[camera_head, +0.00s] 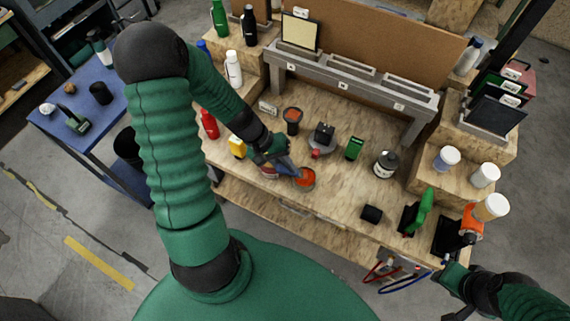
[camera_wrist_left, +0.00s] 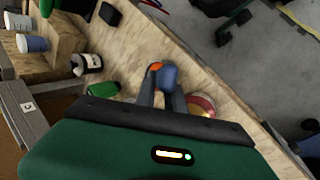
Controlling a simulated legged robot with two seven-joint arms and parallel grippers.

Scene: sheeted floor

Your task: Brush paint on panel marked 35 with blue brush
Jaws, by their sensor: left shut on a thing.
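My left gripper (camera_head: 284,163) is low over the front of the wooden bench, shut on the blue brush (camera_head: 287,166). The brush's tip end is beside or over a round orange paint pot (camera_head: 306,177); whether it touches the paint I cannot tell. In the left wrist view the blue brush (camera_wrist_left: 169,77) sits between the two fingers, with a bit of orange beside it. A pale yellow panel (camera_head: 300,32) stands at the back left of the bench and a black panel (camera_head: 496,115) at the right. Their numbers are too small to read. My right gripper (camera_head: 452,277) is at the bench's right front corner.
A grey slotted rack (camera_head: 352,79) spans the back. Bottles, including a red one (camera_head: 209,124), line the left side. White-lidded jars (camera_head: 447,157) stand on the right step.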

